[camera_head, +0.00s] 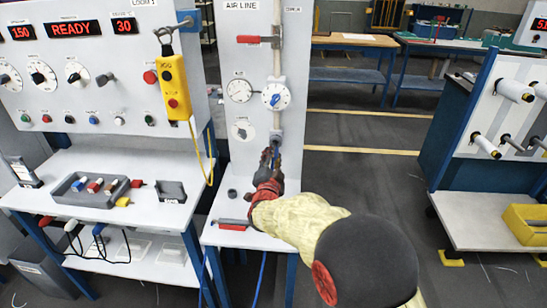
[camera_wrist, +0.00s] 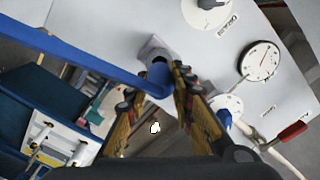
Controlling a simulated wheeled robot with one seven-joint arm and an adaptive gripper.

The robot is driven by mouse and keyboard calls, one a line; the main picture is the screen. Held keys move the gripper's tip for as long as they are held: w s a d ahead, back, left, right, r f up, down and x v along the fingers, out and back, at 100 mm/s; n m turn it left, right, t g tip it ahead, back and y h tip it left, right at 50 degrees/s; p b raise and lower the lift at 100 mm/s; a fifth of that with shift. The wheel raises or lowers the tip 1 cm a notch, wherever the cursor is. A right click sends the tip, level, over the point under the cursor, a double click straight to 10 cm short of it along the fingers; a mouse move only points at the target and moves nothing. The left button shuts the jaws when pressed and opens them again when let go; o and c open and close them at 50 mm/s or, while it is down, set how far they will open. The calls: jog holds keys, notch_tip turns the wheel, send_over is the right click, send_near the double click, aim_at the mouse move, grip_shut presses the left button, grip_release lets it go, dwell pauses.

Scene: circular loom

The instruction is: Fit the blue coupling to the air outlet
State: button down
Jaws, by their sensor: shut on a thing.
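My gripper (camera_head: 271,160) is raised in front of the air line panel (camera_head: 240,62), just below the air outlet (camera_head: 277,136). The outlet is a grey fitting at the lower end of the vertical pipe. In the head view my fingers mostly hide the coupling.
Gauges (camera_head: 239,90) and a red-handled valve (camera_head: 250,39) are on the panel. A white shelf (camera_head: 228,237) below holds a red-handled tool (camera_head: 233,224). At left, a yellow pendant (camera_head: 175,88) hangs beside the loom console, and a grey tray (camera_head: 88,189) holds small coloured parts.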

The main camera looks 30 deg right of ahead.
jog(key=shift+w+d+b, duration=0.3)
jog(key=shift+w+d, duration=0.05)
jog(key=shift+w, duration=0.15)
dwell(0.4)
jog(key=shift+w+d, duration=0.2)
jog(key=shift+w, duration=0.1)
jog(key=shift+w+d+b, duration=0.2)
jog(key=shift+w+b, duration=0.05)
jog(key=shift+b, duration=0.1)
dwell(0.4)
jog(key=shift+w+d, duration=0.15)
jog(key=shift+w, duration=0.15)
jog(key=shift+w+d, duration=0.1)
jog(key=c, duration=1.5)
grip_release()
jog(key=shift+o, duration=0.2)
jog(key=v, duration=1.2)
